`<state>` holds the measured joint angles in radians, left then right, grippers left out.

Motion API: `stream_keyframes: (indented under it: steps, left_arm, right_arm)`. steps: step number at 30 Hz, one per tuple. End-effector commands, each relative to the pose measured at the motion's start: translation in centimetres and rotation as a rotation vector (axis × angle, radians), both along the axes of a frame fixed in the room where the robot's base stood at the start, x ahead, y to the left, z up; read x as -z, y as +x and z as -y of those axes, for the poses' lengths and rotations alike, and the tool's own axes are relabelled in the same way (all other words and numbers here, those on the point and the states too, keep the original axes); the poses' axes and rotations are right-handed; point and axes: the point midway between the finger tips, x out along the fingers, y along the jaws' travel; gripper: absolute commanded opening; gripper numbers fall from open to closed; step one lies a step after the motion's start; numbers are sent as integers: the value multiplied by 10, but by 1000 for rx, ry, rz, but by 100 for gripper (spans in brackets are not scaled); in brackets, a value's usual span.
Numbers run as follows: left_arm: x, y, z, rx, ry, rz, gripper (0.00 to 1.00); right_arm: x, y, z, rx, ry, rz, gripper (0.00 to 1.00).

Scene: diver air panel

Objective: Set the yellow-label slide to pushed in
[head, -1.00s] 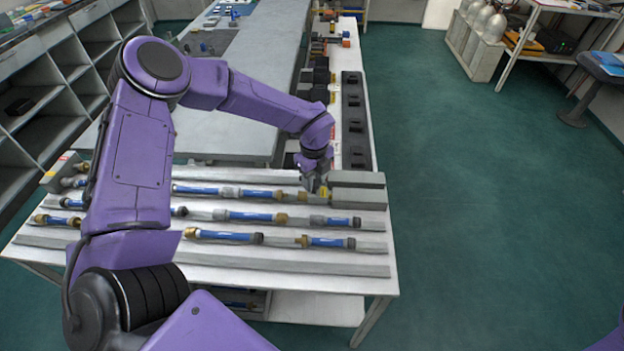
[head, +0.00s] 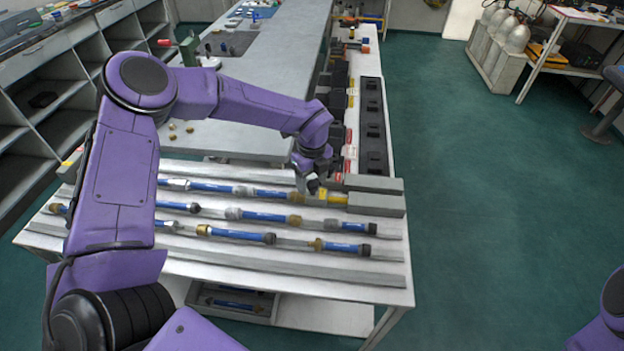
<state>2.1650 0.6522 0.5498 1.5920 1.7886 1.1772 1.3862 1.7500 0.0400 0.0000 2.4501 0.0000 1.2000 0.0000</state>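A small yellow piece (head: 335,198) shows at the left end of the grey blocks (head: 376,204) on the near bench, but I cannot tell whether it is the yellow-label slide. Small yellow, white and red labels (head: 350,151) also run along the row of black units behind; which slide each marks is too small to tell. My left gripper (head: 313,188) points down just left of the yellow piece. Its dark fingers are small and partly hidden by the wrist, so their opening and any contact are unclear. My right arm shows only at the lower right edge; its gripper is out of view.
Blue hose pieces with brass and dark fittings (head: 240,236) lie in rows between grey rails on the near bench. A black panel strip (head: 372,125) runs along the narrow bench behind. A long grey table (head: 250,95) stands behind left. The green floor (head: 490,200) at right is clear.

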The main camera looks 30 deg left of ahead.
Motion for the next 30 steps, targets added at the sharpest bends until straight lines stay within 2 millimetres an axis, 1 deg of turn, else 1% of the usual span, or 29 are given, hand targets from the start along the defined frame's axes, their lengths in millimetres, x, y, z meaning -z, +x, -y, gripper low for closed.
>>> stream_keyframes:
  steps: [2, 5, 12, 16, 18, 21, 30]
  left_arm:
    - [-3, 1, 0, 0, -1, 2, 61]
    - [-17, 1, 0, -1, -1, 6, 61]
    - [-73, 1, 0, -1, -1, 5, 61]
    - [-95, 1, 0, -1, 0, 3, 61]
    - [-102, 0, 0, -1, -1, 2, 61]
    - [-105, 0, 0, 0, 0, 0, 61]
    - [-105, 0, 0, 0, 0, 0, 61]
  right_arm:
    - [2, 0, 0, 0, 0, 0, 51]
    - [7, 0, 0, 0, 0, 0, 51]
    - [21, 0, 0, 0, 0, 0, 51]
    - [24, 0, 0, 0, 0, 0, 51]
    - [25, 0, 0, 0, 0, 0, 51]
    - [25, 0, 0, 0, 0, 0, 51]
    - [24, 0, 0, 0, 0, 0, 51]
